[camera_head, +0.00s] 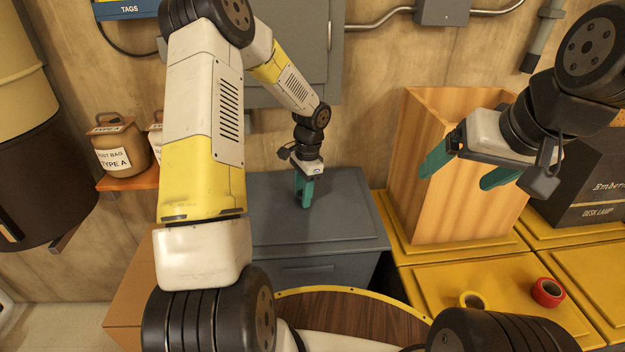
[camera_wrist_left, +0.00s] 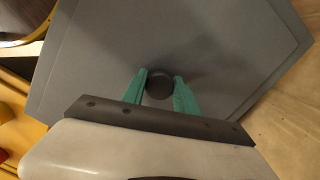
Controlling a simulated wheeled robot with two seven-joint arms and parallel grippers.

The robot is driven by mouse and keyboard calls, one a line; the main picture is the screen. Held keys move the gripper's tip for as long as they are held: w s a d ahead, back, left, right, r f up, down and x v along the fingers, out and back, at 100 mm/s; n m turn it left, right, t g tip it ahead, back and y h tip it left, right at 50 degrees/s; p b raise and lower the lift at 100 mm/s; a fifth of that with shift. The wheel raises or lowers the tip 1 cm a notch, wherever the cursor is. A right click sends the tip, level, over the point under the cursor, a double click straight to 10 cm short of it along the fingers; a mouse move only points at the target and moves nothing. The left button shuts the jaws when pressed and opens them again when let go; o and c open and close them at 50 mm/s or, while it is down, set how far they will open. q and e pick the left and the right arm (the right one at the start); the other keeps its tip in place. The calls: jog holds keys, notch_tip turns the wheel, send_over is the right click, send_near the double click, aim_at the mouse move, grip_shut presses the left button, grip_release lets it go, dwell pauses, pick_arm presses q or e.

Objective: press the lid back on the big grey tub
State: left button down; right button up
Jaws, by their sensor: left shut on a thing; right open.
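The big grey tub (camera_head: 310,272) stands against the back wall, with its flat grey lid (camera_head: 345,218) on top. My left gripper (camera_head: 304,198) points down at the middle of the lid. In the left wrist view its green fingers are shut on the lid's round dark knob (camera_wrist_left: 159,84), and the lid (camera_wrist_left: 235,50) spreads out around it. I cannot tell whether the lid's edge is fully seated or slightly raised. My right gripper (camera_head: 468,170) is open and empty, in the air in front of the wooden box.
A tall open wooden box (camera_head: 450,200) stands right of the tub on yellow panels. A yellow tape roll (camera_head: 472,300), a red tape roll (camera_head: 547,292) and a black lamp box (camera_head: 590,185) are further right.

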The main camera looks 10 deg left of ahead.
dwell(0.3)
pick_arm(q)
jog(key=c, duration=0.9)
grip_release()
jog(key=shift+o, duration=0.2)
jog(key=o, duration=0.5)
jog(key=shift+c, duration=0.2)
jog(key=shift+r, duration=3.5)
